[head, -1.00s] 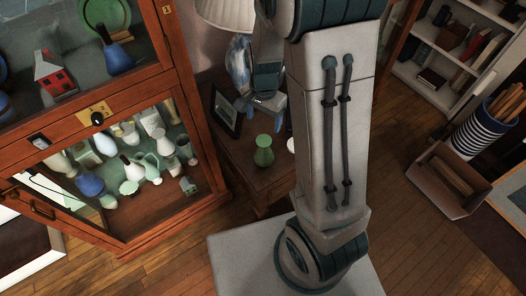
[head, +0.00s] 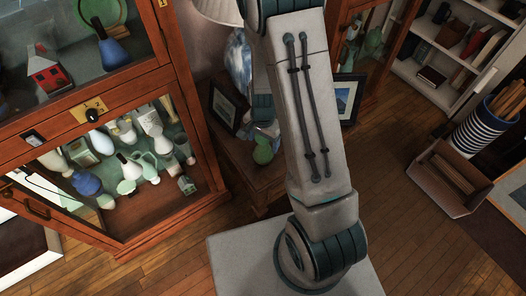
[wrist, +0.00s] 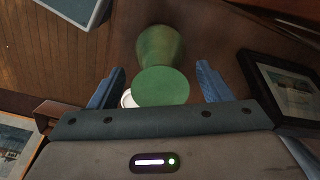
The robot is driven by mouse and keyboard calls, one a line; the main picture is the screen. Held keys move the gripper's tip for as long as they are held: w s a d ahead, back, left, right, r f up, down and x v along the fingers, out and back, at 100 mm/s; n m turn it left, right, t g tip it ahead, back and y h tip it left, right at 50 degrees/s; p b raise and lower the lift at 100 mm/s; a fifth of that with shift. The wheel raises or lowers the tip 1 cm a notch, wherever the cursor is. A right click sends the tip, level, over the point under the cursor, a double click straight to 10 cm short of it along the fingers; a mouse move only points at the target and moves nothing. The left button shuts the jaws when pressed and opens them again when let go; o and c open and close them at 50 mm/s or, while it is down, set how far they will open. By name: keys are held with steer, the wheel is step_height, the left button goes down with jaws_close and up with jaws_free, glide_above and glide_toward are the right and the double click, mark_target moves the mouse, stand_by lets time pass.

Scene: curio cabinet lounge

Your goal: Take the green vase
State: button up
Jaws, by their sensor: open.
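The green vase (head: 263,154) stands on the small wooden side table (head: 250,178) beside the cabinet. In the wrist view the vase (wrist: 160,48) is seen from above, its flat green oval end nearest the camera. My gripper (wrist: 161,72) is open, with one blue finger on each side of the vase and a gap visible on both sides. In the head view my gripper (head: 266,130) is just at the top of the vase, and my arm hides part of it. I cannot tell whether anything touches.
A picture frame (head: 228,106) stands on the table close to the vase; it also shows in the wrist view (wrist: 285,85). A white round item (wrist: 128,98) lies partly hidden by the vase. A lamp (head: 238,60) stands behind. The glass cabinet (head: 180,75) borders the left.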

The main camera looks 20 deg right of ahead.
steer(key=shift+f, duration=0.65)
steer(key=c, duration=1.5)
steer(key=shift+r, duration=0.1)
steer(key=shift+r, duration=0.5)
steer(key=r, duration=0.3)
steer(key=shift+d+r, duration=0.25)
steer(key=shift+d, duration=0.1)
steer(key=s+d+r, duration=0.1)
steer(key=d+r, duration=0.1)
steer(key=d, duration=0.1)
steer(key=s+d+r, duration=0.1)
steer(key=d+r, duration=0.1)
steer(key=d, duration=0.2)
steer(key=s+d+r, duration=0.1)
steer(key=d+r, duration=0.1)
steer(key=d, duration=0.1)
steer(key=shift+s+d+r, duration=0.2)
steer(key=shift+s+d, duration=0.05)
steer(key=shift+s, duration=0.05)
